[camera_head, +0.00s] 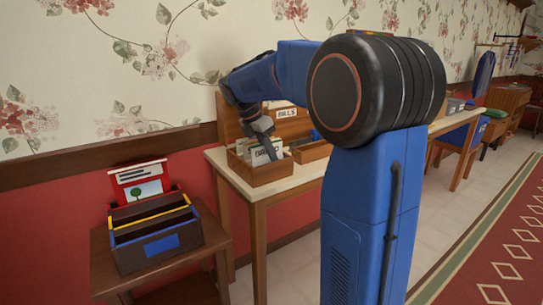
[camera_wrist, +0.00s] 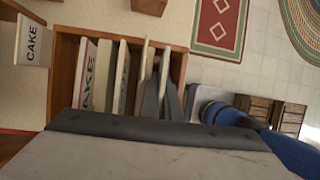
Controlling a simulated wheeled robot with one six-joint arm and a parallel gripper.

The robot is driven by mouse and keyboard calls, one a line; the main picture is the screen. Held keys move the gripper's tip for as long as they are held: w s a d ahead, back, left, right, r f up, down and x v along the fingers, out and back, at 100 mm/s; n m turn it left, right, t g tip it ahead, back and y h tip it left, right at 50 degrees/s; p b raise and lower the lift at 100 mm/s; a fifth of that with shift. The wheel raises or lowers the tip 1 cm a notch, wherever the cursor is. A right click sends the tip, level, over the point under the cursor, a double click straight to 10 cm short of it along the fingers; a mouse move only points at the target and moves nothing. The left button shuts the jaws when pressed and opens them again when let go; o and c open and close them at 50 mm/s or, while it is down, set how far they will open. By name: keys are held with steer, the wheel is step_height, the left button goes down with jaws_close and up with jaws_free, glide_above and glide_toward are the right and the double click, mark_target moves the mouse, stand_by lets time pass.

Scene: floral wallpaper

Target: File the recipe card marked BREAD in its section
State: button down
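An open wooden card box (camera_head: 262,176) stands on the near end of the pale-topped table. Several pale upright cards are in it. My gripper (camera_head: 266,148) points down into the box. A white card (camera_head: 277,146) with dark lettering, too small to read surely, stands at its fingers. In the wrist view my gripper (camera_wrist: 165,95) has its two dark fingers close together, with a thin pale card (camera_wrist: 163,68) seen edge-on between them. It stands upright inside the box near its right end.
A wooden holder marked BILLS (camera_head: 288,113) stands behind the box. A second wooden box (camera_head: 313,151) is just to its right.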

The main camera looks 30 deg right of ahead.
steer(key=c, duration=1.9)
jaws_free()
steer(key=shift+w+r, duration=0.1)
steer(key=shift+r, duration=0.05)
steer(key=shift+a+r, duration=0.1)
steer(key=shift+r, duration=0.2)
steer(key=shift+c, duration=0.2)
steer(key=v, duration=1.6)
steer(key=shift+a+r, duration=0.15)
steer(key=shift+r, duration=0.1)
